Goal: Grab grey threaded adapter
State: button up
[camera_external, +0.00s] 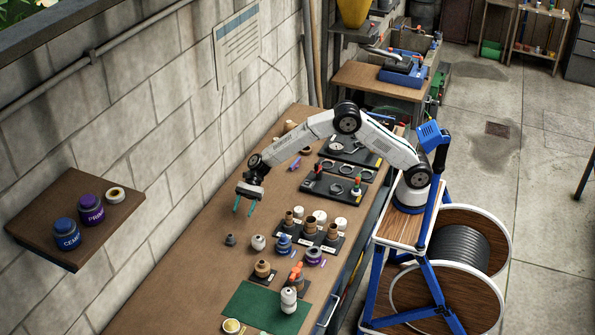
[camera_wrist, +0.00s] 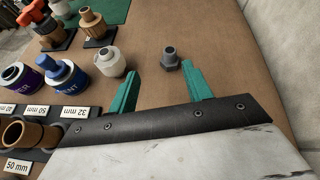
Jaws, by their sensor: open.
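The grey threaded adapter (camera_external: 231,240) is a small dark grey fitting standing on the brown bench top. In the wrist view the grey adapter (camera_wrist: 171,59) has a hex base and a narrower round top. My gripper (camera_external: 244,207) is above the bench, behind the adapter in the external view. Its teal fingers (camera_wrist: 160,88) are spread and empty. In the wrist view the adapter appears beyond the fingertips, close to the right finger. I cannot tell whether they touch.
A white fitting (camera_wrist: 109,62) stands left of the adapter in the wrist view. Beside it are a blue-capped can (camera_wrist: 67,80), a purple can (camera_wrist: 22,82) and brown fittings (camera_wrist: 32,135). A green mat (camera_external: 262,309) lies nearer the camera. The block wall (camera_wrist: 287,50) borders the bench.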

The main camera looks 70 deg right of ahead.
jog(key=m, duration=0.2)
send_near(230, 237)
jog(key=f, duration=0.1)
jog(key=a+f, duration=0.1)
jog(key=shift+w+f+y, duration=0.15)
jog(key=shift+f+y, duration=0.15)
jog(key=shift+f, duration=0.1)
jog(key=x, duration=0.7)
jog(key=shift+a, duration=0.4)
jog(key=c, duration=1.1)
